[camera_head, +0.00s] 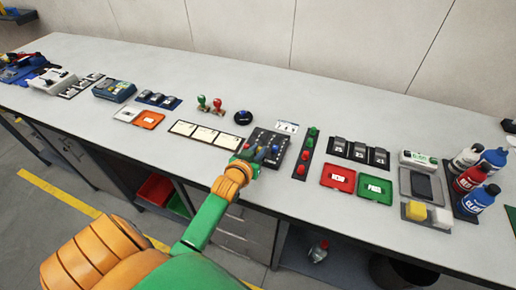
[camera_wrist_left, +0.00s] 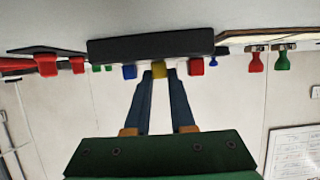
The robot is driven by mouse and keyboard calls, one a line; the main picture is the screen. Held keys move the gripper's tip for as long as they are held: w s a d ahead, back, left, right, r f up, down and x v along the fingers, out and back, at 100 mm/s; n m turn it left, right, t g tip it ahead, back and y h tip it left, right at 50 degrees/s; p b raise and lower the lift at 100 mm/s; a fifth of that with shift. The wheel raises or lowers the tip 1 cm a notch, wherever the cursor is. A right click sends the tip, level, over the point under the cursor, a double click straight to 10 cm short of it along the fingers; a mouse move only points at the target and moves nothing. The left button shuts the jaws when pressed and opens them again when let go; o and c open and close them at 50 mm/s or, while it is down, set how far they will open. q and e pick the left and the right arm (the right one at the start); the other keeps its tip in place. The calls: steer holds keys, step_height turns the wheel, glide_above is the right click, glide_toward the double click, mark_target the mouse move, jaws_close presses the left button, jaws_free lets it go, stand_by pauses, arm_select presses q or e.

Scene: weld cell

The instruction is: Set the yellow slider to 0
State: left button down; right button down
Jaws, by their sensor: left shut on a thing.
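The black slider panel (camera_head: 264,136) lies on the bench in the middle of the head view. It also shows upside down in the wrist view (camera_wrist_left: 150,47), with a blue slider knob (camera_wrist_left: 129,72), the yellow slider (camera_wrist_left: 160,69) and a red slider knob (camera_wrist_left: 196,67). My left gripper (camera_wrist_left: 160,74) is shut on the yellow slider, one finger on each side. In the head view my left gripper (camera_head: 254,156) reaches over the panel's near side and hides part of it. The scale marks and the slider's value cannot be read. My right gripper is not in view.
A strip with red and green buttons (camera_head: 309,152) stands close right of the panel. A framed row of white cards (camera_head: 205,134) lies to the left. Two stamps (camera_head: 210,104) and a dark round object (camera_head: 243,117) stand behind. Bottles (camera_head: 473,178) stand far right.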

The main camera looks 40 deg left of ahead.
arm_select(q)
steer(key=shift+s+d, duration=0.15)
steer(key=shift+s, duration=0.35)
steer(key=shift+w+f, duration=0.1)
steer(key=c, duration=1)
jaws_free()
steer(key=shift+c, duration=0.2)
steer(key=shift+w, duration=0.15)
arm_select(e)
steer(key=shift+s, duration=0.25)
arm_select(q)
steer(key=v, duration=0.7)
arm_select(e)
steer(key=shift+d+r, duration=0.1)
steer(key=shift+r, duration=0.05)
